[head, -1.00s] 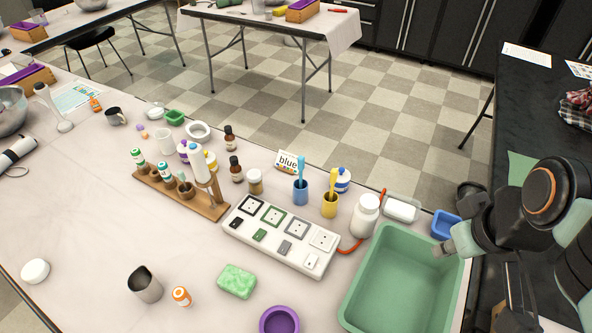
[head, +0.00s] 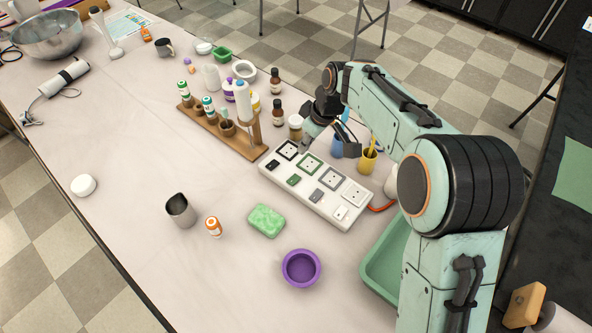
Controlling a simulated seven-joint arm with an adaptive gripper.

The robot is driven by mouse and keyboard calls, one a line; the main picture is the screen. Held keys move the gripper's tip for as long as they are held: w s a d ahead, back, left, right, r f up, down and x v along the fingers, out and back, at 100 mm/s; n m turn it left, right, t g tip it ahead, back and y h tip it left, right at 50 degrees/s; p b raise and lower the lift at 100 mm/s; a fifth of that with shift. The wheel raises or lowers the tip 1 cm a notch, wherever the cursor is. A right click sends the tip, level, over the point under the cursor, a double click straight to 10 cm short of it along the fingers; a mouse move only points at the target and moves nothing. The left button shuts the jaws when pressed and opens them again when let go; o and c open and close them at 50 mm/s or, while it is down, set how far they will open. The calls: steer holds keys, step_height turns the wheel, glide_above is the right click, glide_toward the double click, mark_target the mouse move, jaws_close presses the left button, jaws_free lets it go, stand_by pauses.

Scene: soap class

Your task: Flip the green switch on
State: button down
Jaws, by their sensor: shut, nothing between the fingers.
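The green switch (head: 294,180) is a small green rocker on a white power strip (head: 347,222) in the middle of the table. It sits in front of a green-framed socket (head: 309,165), between a black switch (head: 272,165) and a grey switch (head: 316,196). Whether it is on or off is too small to tell. My gripper (head: 313,135) is at the strip's far edge, behind and above the black- and green-framed sockets, apart from the green switch. It is shut and empty. My arm partly hides the area to the right of it.
A wooden rack with bottles (head: 236,137) stands left of the strip, with brown bottles (head: 277,113) behind. A blue cup (head: 336,149) and yellow cup (head: 367,162) stand behind it. A green sponge (head: 266,220) and purple bowl (head: 301,268) lie in front.

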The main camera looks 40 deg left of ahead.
mark_target(294, 178)
steer(key=x, duration=0.8)
steer(key=d+x, duration=0.1)
steer(key=x, duration=0.4)
steer(key=shift+f, duration=0.6)
steer(key=shift+s, duration=0.1)
steer(key=shift+s+f, duration=0.1)
steer(key=shift+f, duration=0.25)
steer(key=shift+w+r, duration=0.3)
steer(key=shift+w, duration=0.5)
